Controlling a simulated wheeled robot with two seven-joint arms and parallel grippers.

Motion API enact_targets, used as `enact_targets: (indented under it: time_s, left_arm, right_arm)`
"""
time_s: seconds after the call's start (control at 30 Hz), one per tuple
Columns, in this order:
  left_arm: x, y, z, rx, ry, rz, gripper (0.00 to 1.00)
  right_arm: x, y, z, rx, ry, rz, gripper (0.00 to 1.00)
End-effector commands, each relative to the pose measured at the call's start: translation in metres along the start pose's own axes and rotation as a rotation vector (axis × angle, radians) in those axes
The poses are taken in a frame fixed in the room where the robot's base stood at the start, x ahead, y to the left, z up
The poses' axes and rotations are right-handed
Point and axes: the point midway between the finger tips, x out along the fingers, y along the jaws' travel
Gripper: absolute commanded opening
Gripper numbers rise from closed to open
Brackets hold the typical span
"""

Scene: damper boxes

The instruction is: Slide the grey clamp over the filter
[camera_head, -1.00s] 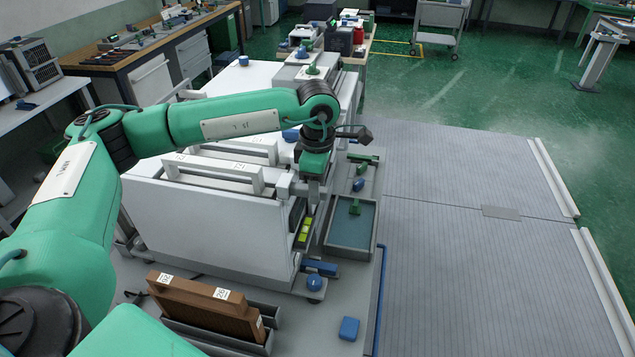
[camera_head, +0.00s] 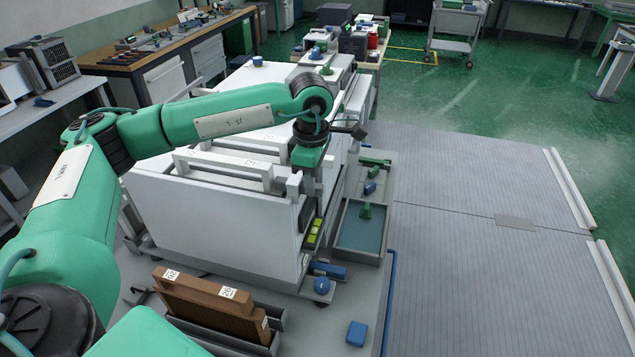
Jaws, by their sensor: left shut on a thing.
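My left gripper (camera_head: 309,188) points down at the right end of the large white box (camera_head: 215,215). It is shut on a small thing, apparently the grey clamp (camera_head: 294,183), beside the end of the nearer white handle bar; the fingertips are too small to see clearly. Two white handle bars with labels (camera_head: 225,168) lie along the box top. Which part is the filter inside the box I cannot tell. Brown panels (camera_head: 205,300) with white labels stand in a dark holder at the lower left. My right gripper is not in view.
A grey tray (camera_head: 338,248) with green and blue pieces stands right of the box. A yellow-green part (camera_head: 314,234) sits on the box's right side. A blue block (camera_head: 356,333) lies on the grey base. The grey floor (camera_head: 460,260) at right is clear.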

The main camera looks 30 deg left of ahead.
Motion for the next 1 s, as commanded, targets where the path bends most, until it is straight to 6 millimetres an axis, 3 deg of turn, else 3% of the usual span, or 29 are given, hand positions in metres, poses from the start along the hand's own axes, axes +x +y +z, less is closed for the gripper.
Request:
enact_targets:
  time_s: [0.03,0.07,0.17,0.57,0.67,1.0]
  left_arm:
    - [-0.001,0.001,-0.002,-0.003,0.004,0.001,0.00]
    - [-0.001,0.001,-0.002,-0.003,0.004,0.001,0.25]
    - [-0.001,0.001,-0.001,-0.003,0.003,0.001,0.42]
    - [-0.009,0.001,-0.001,-0.002,0.002,0.003,0.42]
    - [-0.024,0.001,-0.001,-0.001,0.000,0.004,0.42]
    - [-0.102,0.001,-0.001,-0.002,-0.001,0.005,0.42]
  right_arm:
    - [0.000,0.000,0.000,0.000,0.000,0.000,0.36]
    - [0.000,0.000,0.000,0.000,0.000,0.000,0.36]
    - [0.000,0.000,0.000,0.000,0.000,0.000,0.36]
    - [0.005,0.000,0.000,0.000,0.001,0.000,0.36]
    - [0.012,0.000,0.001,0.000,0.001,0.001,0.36]
    - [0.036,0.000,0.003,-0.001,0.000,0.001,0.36]
